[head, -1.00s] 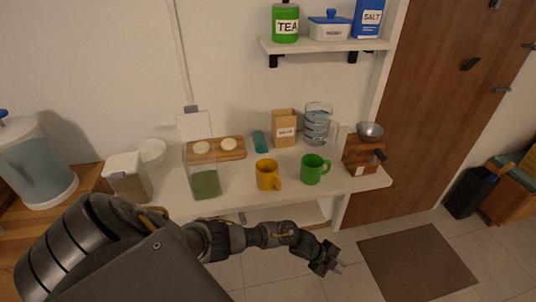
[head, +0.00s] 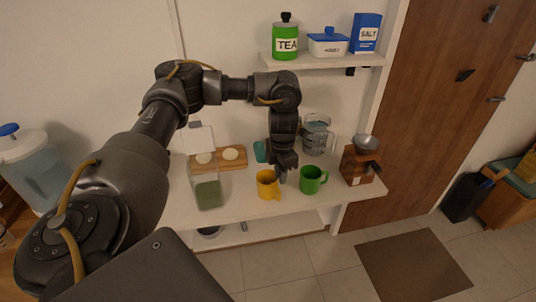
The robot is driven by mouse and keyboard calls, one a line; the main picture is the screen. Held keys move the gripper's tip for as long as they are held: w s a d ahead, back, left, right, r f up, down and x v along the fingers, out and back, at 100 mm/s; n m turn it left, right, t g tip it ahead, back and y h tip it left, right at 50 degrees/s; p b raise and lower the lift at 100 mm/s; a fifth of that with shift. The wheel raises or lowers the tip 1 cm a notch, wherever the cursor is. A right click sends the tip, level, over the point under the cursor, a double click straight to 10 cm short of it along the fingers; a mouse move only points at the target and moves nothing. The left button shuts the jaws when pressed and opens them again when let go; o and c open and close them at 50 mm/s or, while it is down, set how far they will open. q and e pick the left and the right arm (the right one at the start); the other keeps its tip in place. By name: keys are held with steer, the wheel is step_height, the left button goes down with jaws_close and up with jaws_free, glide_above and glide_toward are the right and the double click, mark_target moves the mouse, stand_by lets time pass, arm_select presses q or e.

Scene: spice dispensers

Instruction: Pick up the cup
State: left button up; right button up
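Two cups stand upright on the white counter (head: 235,214): a yellow cup (head: 267,187) and, to its right, a green cup (head: 311,180). My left arm reaches in from the left and bends down over the counter. My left gripper (head: 282,175) points down just behind and to the right of the yellow cup's rim, between the two cups. Its fingers are small and dark, and I cannot tell whether they are open or touch the yellow cup. My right gripper is not in view.
A wooden coffee grinder (head: 357,165) stands right of the green cup, and a glass pitcher (head: 317,136) behind it. A green-filled dispenser (head: 207,190) and a wooden board (head: 232,164) stand to the left. A shelf (head: 325,62) hangs above.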

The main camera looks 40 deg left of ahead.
mark_target(279, 196)
arm_select(q)
step_height(279, 196, down, 6)
steer(key=shift+r, duration=0.15)
steer(key=shift+p, duration=0.5)
step_height(279, 196, down, 5)
steer(key=shift+a+f+p, duration=0.1)
steer(key=shift+p, duration=0.9)
jaws_close()
